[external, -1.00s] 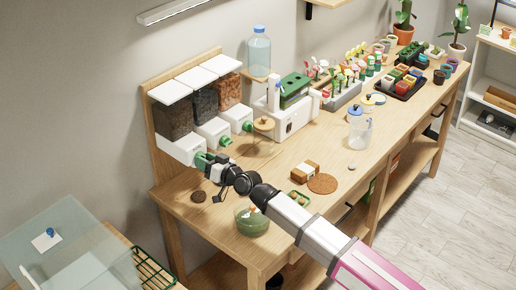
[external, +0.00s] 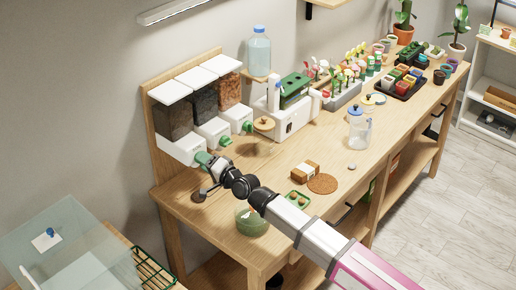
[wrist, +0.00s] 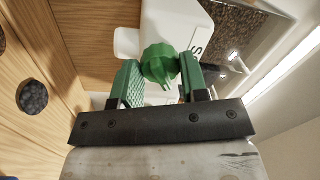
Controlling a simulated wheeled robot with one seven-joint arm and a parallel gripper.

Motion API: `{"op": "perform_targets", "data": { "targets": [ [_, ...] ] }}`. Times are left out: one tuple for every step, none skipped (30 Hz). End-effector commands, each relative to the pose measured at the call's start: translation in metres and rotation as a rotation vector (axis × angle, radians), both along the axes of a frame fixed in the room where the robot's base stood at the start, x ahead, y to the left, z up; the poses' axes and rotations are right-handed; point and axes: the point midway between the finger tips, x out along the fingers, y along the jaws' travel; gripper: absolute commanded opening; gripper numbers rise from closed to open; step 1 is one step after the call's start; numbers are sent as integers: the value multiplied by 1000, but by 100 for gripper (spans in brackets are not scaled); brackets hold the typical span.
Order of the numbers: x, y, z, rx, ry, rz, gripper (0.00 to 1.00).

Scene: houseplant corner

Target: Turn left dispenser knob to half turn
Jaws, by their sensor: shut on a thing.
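The left dispenser (external: 181,150) is a white-based unit with a dark-filled hopper, at the left end of the wooden backboard. Its green ridged knob (wrist: 160,62) is on its front. My gripper (wrist: 161,68) is shut on this knob, with one green finger on each side of it in the wrist view. In the external view my gripper (external: 211,164) reaches the dispenser's front and partly hides the knob (external: 202,158). The knob's exact angle is hard to read.
Two more dispensers (external: 213,132) with green knobs stand to the right. A dark round patch (wrist: 32,96) lies on the bench below. A green bowl (external: 251,222) stands near the front edge under my arm. A bottle (external: 259,52) stands on a small shelf behind.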

Motion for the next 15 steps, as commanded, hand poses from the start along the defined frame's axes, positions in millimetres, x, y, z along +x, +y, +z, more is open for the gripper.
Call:
{"op": "perform_targets", "data": {
  "targets": [
    [0,0,0,29,28,0,17],
    [0,0,0,47,47,0,17],
    [0,0,0,71,70,0,17],
    [0,0,0,87,87,0,17],
    [0,0,0,106,106,0,17],
    [0,0,0,128,127,0,17],
    [0,0,0,145,145,0,17],
    [0,0,0,161,161,0,17],
    [0,0,0,183,183,0,17],
    [-1,0,0,199,199,0,17],
    [-1,0,0,217,216,0,17],
    [-1,0,0,238,238,0,17],
    [-1,0,0,254,252,0,17],
    [-1,0,0,270,270,0,17],
    [-1,1,0,293,291,0,17]
  ]
}}
